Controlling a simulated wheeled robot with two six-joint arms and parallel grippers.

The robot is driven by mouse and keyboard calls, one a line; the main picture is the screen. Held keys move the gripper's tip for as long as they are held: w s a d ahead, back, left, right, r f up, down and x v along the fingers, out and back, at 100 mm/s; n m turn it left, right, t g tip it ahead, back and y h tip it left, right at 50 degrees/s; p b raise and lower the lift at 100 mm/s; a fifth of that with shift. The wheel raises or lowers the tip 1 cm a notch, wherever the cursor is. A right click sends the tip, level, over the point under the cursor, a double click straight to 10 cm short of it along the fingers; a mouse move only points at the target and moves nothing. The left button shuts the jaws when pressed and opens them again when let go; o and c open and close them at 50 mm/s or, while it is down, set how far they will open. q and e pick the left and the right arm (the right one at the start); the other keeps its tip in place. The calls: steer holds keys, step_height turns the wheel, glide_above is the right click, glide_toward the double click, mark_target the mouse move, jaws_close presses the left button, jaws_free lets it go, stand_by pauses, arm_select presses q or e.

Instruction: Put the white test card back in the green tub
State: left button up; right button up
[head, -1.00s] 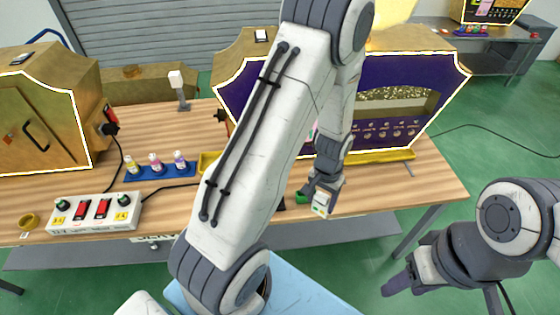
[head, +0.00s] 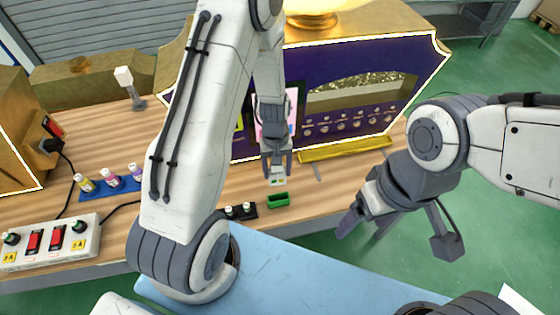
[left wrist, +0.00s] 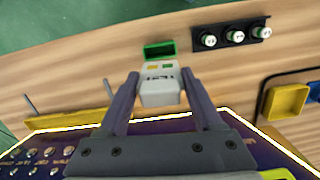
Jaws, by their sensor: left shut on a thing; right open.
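My left gripper (head: 277,172) is shut on the white test card (head: 277,182), just behind and above the small green tub (head: 278,200) in the head view. My right gripper (head: 352,220) is open, off the table's front edge at the right.
A black holder with small white-topped vials (head: 240,211) stands left of the tub. A purple and gold machine (head: 350,100) with a yellow tray (head: 345,149) stands behind. A switch box (head: 50,242) and a blue rack of bottles (head: 108,184) are at the left.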

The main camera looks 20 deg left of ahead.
mark_target(278, 181)
arm_select(q)
steer(key=shift+f+n, duration=0.15)
steer(key=shift+n, duration=0.35)
steer(key=shift+f, duration=0.15)
steer(key=shift+w+f+b, duration=0.1)
steer(key=shift+f+b, duration=0.5)
steer(key=shift+b, duration=0.1)
step_height(278, 181, down, 4)
steer(key=b, duration=0.3)
steer(key=shift+b, duration=0.3)
steer(key=shift+d, duration=0.1)
steer(key=shift+f, duration=0.15)
steer(key=shift+f+b, duration=1.95)
steer(key=shift+f, duration=0.55)
steer(key=shift+f, duration=0.2)
